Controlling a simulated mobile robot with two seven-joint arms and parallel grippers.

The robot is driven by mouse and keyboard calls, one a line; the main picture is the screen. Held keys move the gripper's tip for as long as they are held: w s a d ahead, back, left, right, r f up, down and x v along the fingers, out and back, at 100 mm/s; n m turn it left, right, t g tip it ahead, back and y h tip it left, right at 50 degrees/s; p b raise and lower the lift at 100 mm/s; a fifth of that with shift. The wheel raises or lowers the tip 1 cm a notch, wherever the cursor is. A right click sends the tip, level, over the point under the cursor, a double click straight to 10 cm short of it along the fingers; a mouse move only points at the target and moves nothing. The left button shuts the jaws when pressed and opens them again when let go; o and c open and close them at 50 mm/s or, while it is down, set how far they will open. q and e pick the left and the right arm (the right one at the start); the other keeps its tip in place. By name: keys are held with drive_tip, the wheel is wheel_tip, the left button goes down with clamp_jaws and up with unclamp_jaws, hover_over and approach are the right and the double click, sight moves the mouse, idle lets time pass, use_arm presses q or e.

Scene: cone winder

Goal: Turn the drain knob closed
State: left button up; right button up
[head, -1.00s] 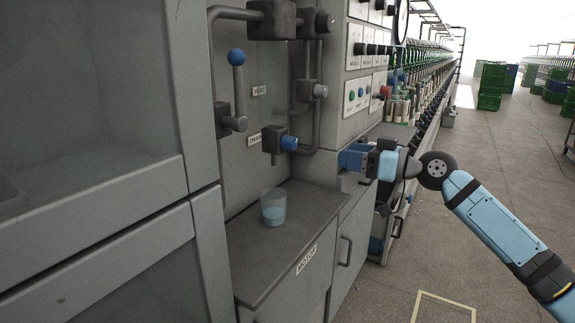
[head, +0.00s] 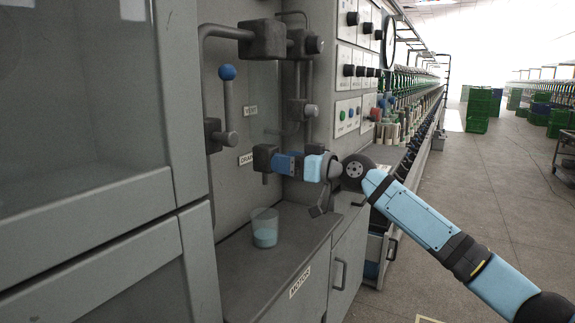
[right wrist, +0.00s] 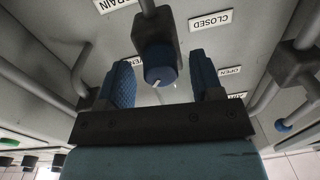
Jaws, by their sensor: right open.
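The drain knob (right wrist: 160,74) is a blue round knob with a white mark, on a dark valve body (head: 265,158) beside the "DRAIN" label (head: 247,159). In the right wrist view it sits between the two blue fingers of my right gripper (right wrist: 165,82), which is open. Gaps show on both sides of the knob. In the head view my right gripper (head: 288,166) is at the valve from the right and hides most of the knob. A "CLOSED" label (right wrist: 210,18) and an "OPEN" label (right wrist: 230,70) show near it. My left gripper is out of view.
A clear cup (head: 265,228) with bluish liquid stands on the grey counter (head: 235,280) below the valve. A lever with a blue ball (head: 227,73) and pipes are to the left and above. A large grey cabinet fills the left.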

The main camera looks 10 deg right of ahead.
drive_tip(key=shift+c, duration=0.4)
drive_tip(key=c, duration=0.8)
drive_tip(key=shift+c, duration=0.2)
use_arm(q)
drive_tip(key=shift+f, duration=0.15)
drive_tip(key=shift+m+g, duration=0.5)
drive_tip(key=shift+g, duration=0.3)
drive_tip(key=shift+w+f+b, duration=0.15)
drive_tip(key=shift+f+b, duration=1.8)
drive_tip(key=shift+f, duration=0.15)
use_arm(e)
drive_tip(key=shift+s+a+n+h, duration=0.1)
drive_tip(key=shift+n+h, duration=0.3)
drive_tip(key=shift+n, duration=8.3)
